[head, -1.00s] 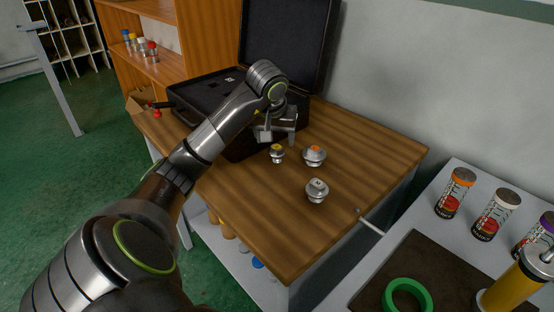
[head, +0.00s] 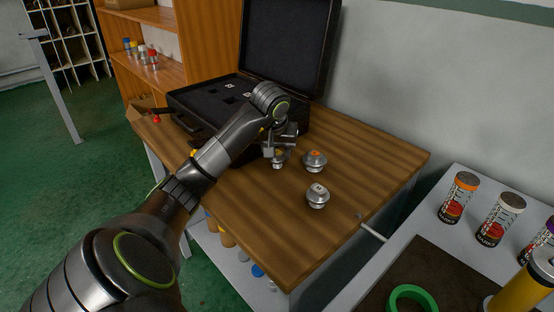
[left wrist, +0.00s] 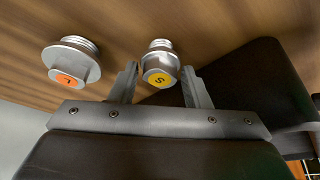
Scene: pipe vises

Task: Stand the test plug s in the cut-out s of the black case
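The test plug s (head: 278,165) is a small grey metal plug with a yellow label. It stands on the wooden table in front of the black case (head: 181,97). In the left wrist view the plug s (left wrist: 160,62) shows its letter between my fingertips, with gaps on both sides. My left gripper (head: 280,150) is open over it and partly hides it; it also shows in the left wrist view (left wrist: 160,84). The case is open, lid up, with a dark insert with cut-outs and small white labels. My arm hides part of the insert; I cannot tell which cut-out is s. My right gripper is out of view.
A larger plug with an orange label (head: 314,160) stands close right of plug s, and a plug with a white label (head: 318,195) stands nearer the front. The right part of the wooden table (head: 375,160) is clear. A grey bench with cans (head: 459,197) stands at the right.

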